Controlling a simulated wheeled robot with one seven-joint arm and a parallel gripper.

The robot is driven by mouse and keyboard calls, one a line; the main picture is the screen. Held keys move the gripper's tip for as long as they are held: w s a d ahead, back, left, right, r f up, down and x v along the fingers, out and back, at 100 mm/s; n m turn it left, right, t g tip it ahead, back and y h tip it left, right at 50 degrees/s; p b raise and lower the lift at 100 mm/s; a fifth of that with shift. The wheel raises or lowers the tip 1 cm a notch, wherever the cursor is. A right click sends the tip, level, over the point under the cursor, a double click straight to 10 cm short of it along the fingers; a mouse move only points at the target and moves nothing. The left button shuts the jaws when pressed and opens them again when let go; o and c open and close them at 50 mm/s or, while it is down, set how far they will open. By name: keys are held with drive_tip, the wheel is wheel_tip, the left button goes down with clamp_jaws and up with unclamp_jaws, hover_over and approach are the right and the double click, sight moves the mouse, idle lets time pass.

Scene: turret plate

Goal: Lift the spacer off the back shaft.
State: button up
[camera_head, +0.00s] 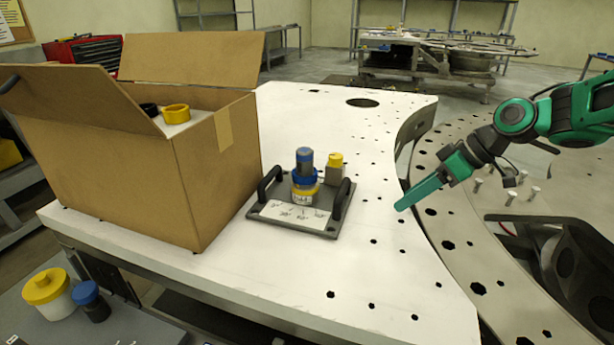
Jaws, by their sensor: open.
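A dark plate (330,231) with two black handles lies on the white table. A post with a blue top (304,157) stands on it. A blue ring (305,176) and a yellow ring (304,191) sit around this post, blue above yellow. Behind it to the right is a grey block (334,175) with a yellow cylindrical top (335,160). I cannot tell which of these parts is the spacer or the back shaft. My gripper (402,206) is open and empty, right of the plate and apart from it. Its green fingers point down-left and overlap in this view.
A large open cardboard box (215,170) stands left of the plate, holding a yellow ring (176,113) and a black one. The table (300,285) is clear in front and right of the plate. A yellow-lidded jar (48,292) and a blue-lidded jar (90,299) stand lower left.

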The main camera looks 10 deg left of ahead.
sight(313, 171)
drive_tip(key=a+r+n+y, duration=0.1)
drive_tip(key=a, duration=0.1)
drive_tip(key=w+a+r+n+y, duration=0.1)
drive_tip(key=a, duration=0.2)
drive_tip(key=w+a+n+g+y, duration=0.1)
drive_tip(key=a, duration=0.1)
drive_tip(key=shift+a+r+n, duration=0.3)
drive_tip(key=shift+r, duration=0.1)
drive_tip(key=a+r+n+g+y, duration=0.2)
drive_tip(key=a+r+n+y, duration=0.1)
drive_tip(key=a+r, duration=0.15)
drive_tip(key=x, duration=1.1)
drive_tip(key=shift+w+a, duration=0.15)
drive_tip(key=shift+a, duration=0.1)
drive_tip(key=c, duration=0.7)
